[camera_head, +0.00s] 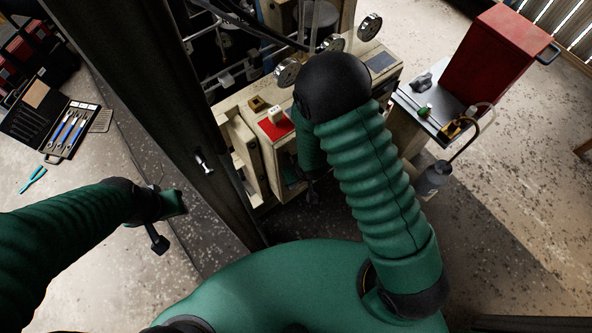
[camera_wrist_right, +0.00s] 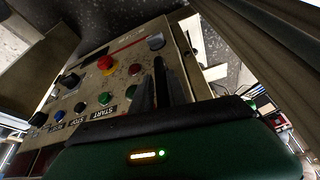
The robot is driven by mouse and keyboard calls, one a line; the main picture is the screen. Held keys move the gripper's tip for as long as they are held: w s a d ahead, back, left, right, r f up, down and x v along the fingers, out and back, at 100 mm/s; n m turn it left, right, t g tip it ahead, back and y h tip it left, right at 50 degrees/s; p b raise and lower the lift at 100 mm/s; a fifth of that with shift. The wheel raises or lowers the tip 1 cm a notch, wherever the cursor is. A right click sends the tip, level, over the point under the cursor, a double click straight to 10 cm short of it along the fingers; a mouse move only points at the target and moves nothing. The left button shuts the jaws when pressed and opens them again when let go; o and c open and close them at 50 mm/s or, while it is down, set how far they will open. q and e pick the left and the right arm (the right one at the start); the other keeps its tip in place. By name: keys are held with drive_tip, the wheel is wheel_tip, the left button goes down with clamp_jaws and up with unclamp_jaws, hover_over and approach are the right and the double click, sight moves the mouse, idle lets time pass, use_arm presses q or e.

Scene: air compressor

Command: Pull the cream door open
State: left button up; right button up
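A cream upright panel (camera_head: 243,148), which looks like the door, stands on the front of the cream machine, left of my right forearm. A dark gap shows beside it; I cannot tell how far it is open. My right gripper (camera_head: 312,193) hangs low in front of the machine, partly hidden by my arm. In the right wrist view its dark fingers (camera_wrist_right: 160,85) are close together in front of a cream control panel (camera_wrist_right: 120,75); whether they touch or hold anything is unclear. My left gripper (camera_head: 158,238) is at the left, away from the machine, with nothing visible in it.
A dark post (camera_head: 150,110) stands between my left arm and the machine. A red box (camera_head: 500,60) sits on a side table at the right, with a grey bottle (camera_head: 433,178) below. An open tool case (camera_head: 45,118) and teal pliers (camera_head: 33,180) lie on the left floor.

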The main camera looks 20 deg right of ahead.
drive_tip(key=shift+a, duration=0.1)
clamp_jaws()
drive_tip(key=shift+a, duration=0.1)
drive_tip(key=shift+w, duration=0.15)
idle(0.8)
